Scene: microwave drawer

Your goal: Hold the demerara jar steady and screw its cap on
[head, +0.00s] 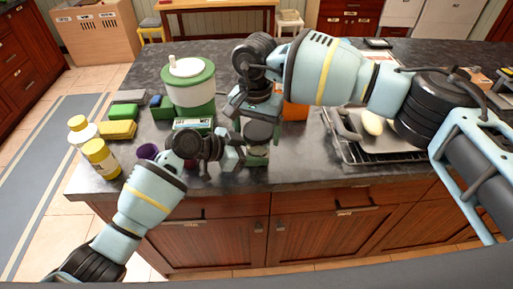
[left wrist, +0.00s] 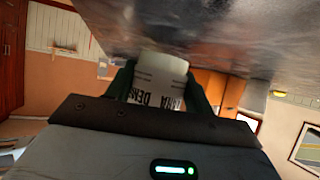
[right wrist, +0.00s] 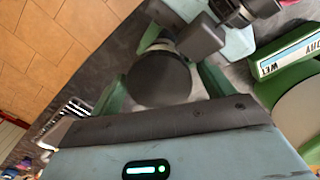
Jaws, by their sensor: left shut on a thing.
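The demerara jar (head: 257,158) stands near the counter's front edge in the head view. Its white label with dark lettering shows between the fingers in the left wrist view (left wrist: 158,82). My left gripper (head: 238,157) is shut on the jar from the left. The dark round cap (head: 258,132) is at the jar's top, under my right gripper (head: 258,118). In the right wrist view the cap (right wrist: 158,80) lies between the green fingers, which look open around it with a gap on the right side. Whether the cap's thread is engaged cannot be seen.
A green-and-white canister (head: 189,84) and a green box (head: 168,112) stand behind and left of the jar. Sponges (head: 118,130) and yellow-capped bottles (head: 101,159) are at the left. An orange box (head: 294,108) is behind; a tray on a rack (head: 395,145) is at the right.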

